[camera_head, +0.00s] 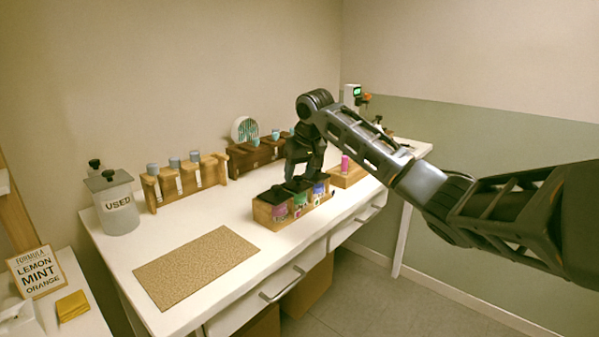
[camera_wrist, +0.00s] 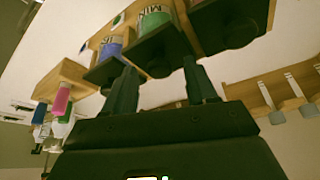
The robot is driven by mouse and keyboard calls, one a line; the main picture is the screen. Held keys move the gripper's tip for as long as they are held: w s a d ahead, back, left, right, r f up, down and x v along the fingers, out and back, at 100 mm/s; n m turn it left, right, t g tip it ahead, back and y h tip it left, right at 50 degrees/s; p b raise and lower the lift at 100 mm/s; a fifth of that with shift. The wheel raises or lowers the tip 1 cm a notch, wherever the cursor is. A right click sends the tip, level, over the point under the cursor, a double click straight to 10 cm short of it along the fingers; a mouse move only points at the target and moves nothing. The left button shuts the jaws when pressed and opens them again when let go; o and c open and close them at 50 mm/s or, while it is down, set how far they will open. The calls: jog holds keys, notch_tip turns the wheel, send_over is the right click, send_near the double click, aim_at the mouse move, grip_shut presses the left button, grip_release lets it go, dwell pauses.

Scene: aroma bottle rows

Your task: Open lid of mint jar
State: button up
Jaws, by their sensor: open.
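The mint jar (camera_wrist: 155,17) has a green label reading "MIN" in the wrist view; it is the middle green-labelled jar (camera_head: 300,199) in the head view. Its black lid (camera_wrist: 158,52) is on, with a round knob. It stands in a wooden rack (camera_head: 262,213) between a red-labelled jar (camera_head: 279,211) and a blue-labelled jar (camera_wrist: 108,47), both black-lidded. My gripper (camera_head: 297,176) points down over the rack. In the wrist view its fingers (camera_wrist: 158,66) are open, one on each side of the mint lid's knob. I cannot tell whether they touch it.
A brown mat (camera_head: 197,266) lies on the white table, left of the rack. Behind are a wooden vial rack (camera_head: 185,182) and a jar labelled USED (camera_head: 119,208). A pink bottle (camera_head: 345,163) stands on a wooden block to the right. A formula sign (camera_head: 38,272) reads lemon, mint, orange.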

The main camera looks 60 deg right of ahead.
grip_shut()
dwell(0.5)
